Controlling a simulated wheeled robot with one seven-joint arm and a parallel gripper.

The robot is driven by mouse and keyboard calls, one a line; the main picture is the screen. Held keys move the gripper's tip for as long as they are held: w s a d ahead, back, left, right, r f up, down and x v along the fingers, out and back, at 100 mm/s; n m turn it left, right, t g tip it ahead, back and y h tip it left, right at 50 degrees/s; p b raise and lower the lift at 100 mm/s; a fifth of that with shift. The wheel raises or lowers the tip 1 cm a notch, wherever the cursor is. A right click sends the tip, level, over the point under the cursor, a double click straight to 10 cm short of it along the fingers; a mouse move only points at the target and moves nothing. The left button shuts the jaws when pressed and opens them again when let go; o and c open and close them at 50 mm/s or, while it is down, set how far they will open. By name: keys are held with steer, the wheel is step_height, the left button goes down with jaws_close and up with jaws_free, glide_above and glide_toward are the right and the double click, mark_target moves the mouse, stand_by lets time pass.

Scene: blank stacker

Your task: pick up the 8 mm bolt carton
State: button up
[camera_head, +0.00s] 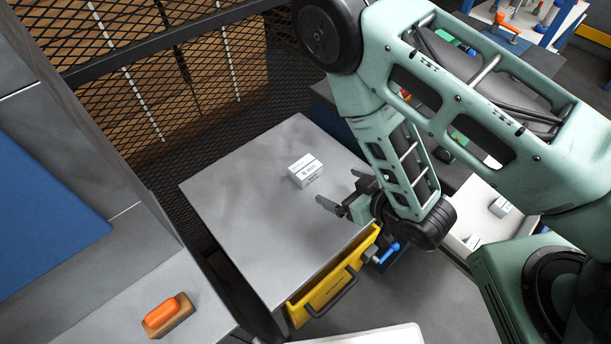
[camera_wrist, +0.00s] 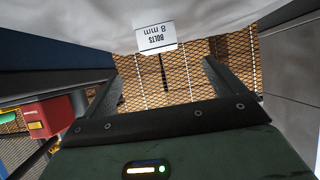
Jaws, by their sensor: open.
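The 8 mm bolt carton (camera_head: 305,171) is a small white box with dark print, lying on the grey tabletop (camera_head: 240,210). In the wrist view the carton (camera_wrist: 156,38) shows upside down, its label reading "BOLTS 8 mm", ahead of the fingers and near the top middle. My gripper (camera_head: 338,201) is open and empty, to the right of and nearer than the carton in the head view, with a gap between them. In the wrist view my gripper's two fingers (camera_wrist: 160,85) stand apart on either side, with nothing between them.
A black mesh fence (camera_head: 180,90) stands behind the table. A yellow drawer or bin (camera_head: 333,285) with a black handle is at the table's front edge. An orange-and-wood brush-like item (camera_head: 168,314) lies on a grey surface at lower left. More white boxes (camera_head: 500,206) sit at right.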

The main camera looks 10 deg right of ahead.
mark_target(307, 167)
steer(key=shift+f+b+x, duration=0.25)
steer(key=shift+b+x, duration=0.85)
steer(key=shift+x, duration=0.05)
steer(key=x, duration=0.4)
steer(key=b+x, duration=0.1)
steer(key=x, duration=0.1)
steer(key=shift+w+a+r, duration=0.1)
steer(key=shift+w+a, duration=0.2)
steer(key=x, duration=0.1)
steer(key=p+x, duration=0.1)
steer(key=x, duration=0.1)
steer(key=r+p+x, duration=0.1)
steer(key=shift+w+a+f, duration=0.15)
steer(key=shift+w+f, duration=0.05)
steer(key=shift+w, duration=0.35)
steer(key=shift+w+a+f, duration=0.15)
steer(key=shift+w+f, duration=0.1)
steer(key=shift+c, duration=0.2)
steer(key=c, duration=1.1)
steer(key=shift+r, duration=0.1)
steer(key=shift+c, duration=0.2)
